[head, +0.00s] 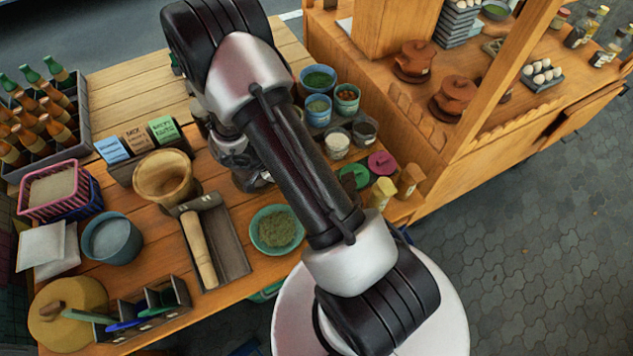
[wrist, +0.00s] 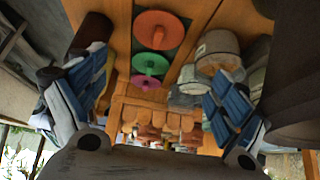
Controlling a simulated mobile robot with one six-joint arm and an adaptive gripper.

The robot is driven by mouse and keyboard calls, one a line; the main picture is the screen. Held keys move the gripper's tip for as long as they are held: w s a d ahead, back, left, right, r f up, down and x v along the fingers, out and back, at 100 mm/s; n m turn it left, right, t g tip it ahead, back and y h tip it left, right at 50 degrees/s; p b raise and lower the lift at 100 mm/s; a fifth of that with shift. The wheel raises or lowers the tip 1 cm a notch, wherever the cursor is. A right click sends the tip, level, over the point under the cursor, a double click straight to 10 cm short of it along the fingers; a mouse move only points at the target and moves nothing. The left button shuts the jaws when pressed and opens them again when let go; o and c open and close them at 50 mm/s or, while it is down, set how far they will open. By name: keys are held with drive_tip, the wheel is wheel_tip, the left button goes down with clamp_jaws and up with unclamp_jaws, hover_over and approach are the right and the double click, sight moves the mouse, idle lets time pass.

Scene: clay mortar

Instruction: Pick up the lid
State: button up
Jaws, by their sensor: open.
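Several round knobbed lids show, and I cannot tell which one is meant. In the wrist view an orange lid (wrist: 158,30), a green lid (wrist: 150,64) and a magenta lid (wrist: 145,82) lie in a row. In the head view the green lid (head: 354,177) and the magenta lid (head: 382,163) lie on the wooden table right of my arm; the orange one is hidden there. My gripper (wrist: 154,98) is open and empty, its blue-padded fingers apart on either side of the wrist view. In the head view my arm largely covers it.
Small spice bowls (head: 319,79) stand behind the lids. A bottle crate (head: 45,124) is at far left. Pale jars (wrist: 217,50) sit right of the lids.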

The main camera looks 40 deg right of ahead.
drive_tip(key=b+x, duration=0.1)
drive_tip(key=x, duration=0.2)
drive_tip(key=b+x, duration=0.1)
drive_tip(key=x, duration=0.2)
drive_tip(key=s+b+x, duration=0.1)
drive_tip(key=x, duration=0.3)
drive_tip(key=shift+b+x, duration=1.4)
drive_tip(key=shift+x, duration=1.45)
drive_tip(key=shift+w+r, duration=0.1)
drive_tip(key=shift+w, duration=0.1)
drive_tip(key=shift+c, duration=0.2)
drive_tip(key=c, duration=0.5)
drive_tip(key=shift+c, duration=0.2)
